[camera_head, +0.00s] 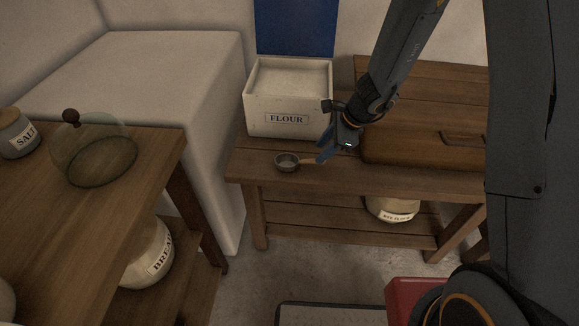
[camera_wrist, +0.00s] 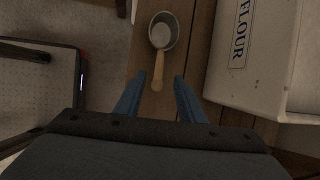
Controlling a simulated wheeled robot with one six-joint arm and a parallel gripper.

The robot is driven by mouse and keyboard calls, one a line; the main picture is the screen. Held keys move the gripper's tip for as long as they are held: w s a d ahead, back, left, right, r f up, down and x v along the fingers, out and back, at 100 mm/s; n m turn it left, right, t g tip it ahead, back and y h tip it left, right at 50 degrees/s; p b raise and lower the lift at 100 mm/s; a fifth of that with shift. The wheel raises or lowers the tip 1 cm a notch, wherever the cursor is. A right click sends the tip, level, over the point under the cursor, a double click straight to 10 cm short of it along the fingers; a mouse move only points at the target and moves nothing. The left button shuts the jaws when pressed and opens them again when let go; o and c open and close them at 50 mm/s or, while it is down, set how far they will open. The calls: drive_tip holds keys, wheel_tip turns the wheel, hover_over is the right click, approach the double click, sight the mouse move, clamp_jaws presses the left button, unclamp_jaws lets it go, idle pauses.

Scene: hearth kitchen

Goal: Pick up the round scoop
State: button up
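The round scoop (camera_head: 287,163) lies on the wooden bench in front of the flour box, a small metal cup with a wooden handle pointing right. In the wrist view the scoop (camera_wrist: 163,33) is near the top, its handle (camera_wrist: 157,74) pointing down toward my gripper. My gripper (camera_wrist: 157,82) is open, with its two blue fingers apart on either side of the handle's end and nothing clearly held. In the head view my gripper (camera_head: 323,156) is at the handle's right end. Its height above the handle is hard to tell.
The flour box (camera_head: 290,112) stands open just behind the scoop, its blue lid up. A wooden bread box (camera_head: 412,146) stands to the right on the bench (camera_head: 330,180). A glass dome (camera_head: 95,152) and salt jar (camera_head: 17,133) sit on the left table.

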sight(311, 160)
drive_tip(key=shift+x, duration=3.1)
drive_tip(key=shift+s+a+r, duration=0.1)
drive_tip(key=shift+s+a, duration=0.05)
drive_tip(key=shift+a, duration=0.05)
clamp_jaws()
